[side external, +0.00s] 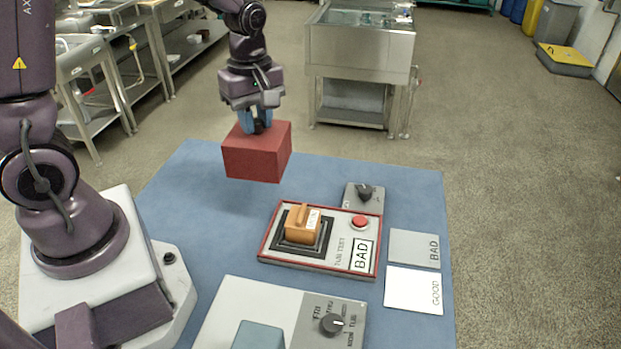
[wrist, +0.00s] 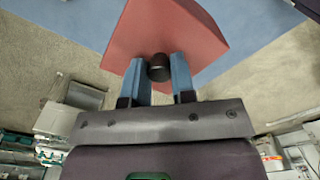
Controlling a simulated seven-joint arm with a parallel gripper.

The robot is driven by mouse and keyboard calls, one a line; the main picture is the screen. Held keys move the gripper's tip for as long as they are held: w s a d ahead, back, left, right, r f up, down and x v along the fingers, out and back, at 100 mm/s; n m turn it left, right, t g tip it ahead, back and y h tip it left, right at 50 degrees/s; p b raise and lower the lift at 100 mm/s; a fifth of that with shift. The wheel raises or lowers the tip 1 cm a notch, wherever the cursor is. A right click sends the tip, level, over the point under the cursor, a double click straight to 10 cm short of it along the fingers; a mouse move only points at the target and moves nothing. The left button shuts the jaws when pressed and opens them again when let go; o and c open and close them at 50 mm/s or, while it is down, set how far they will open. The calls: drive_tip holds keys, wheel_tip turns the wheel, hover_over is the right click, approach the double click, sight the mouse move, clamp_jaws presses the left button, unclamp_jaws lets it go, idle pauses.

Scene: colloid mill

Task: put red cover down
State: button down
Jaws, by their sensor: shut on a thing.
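The red cover (side external: 256,154) is a red box with a black knob on its top. My gripper (side external: 262,122) is shut on that knob and holds the cover in the air over the far left part of the blue table. In the wrist view the blue fingers of my gripper (wrist: 157,72) sit on both sides of the black knob (wrist: 159,67), with the red cover (wrist: 165,30) beyond them. The red-edged tester panel (side external: 320,265) lies nearer and to the right of the cover, with an orange block (side external: 302,228) standing uncovered in its black square seat.
The blue table (side external: 185,200) has free room left of the tester. A red button (side external: 360,223) and a BAD label are on the tester. A knob unit (side external: 364,194), grey BAD card (side external: 414,248), white GOOD card (side external: 413,289) and a dial panel (side external: 285,310) surround it.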

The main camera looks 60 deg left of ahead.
drive_tip(key=w+a+f, duration=0.3)
drive_tip(key=w+f, duration=1)
drive_tip(key=shift+w, duration=0.3)
drive_tip(key=c, duration=1)
unclamp_jaws()
drive_tip(key=shift+f, duration=0.15)
drive_tip(key=shift+o, duration=0.2)
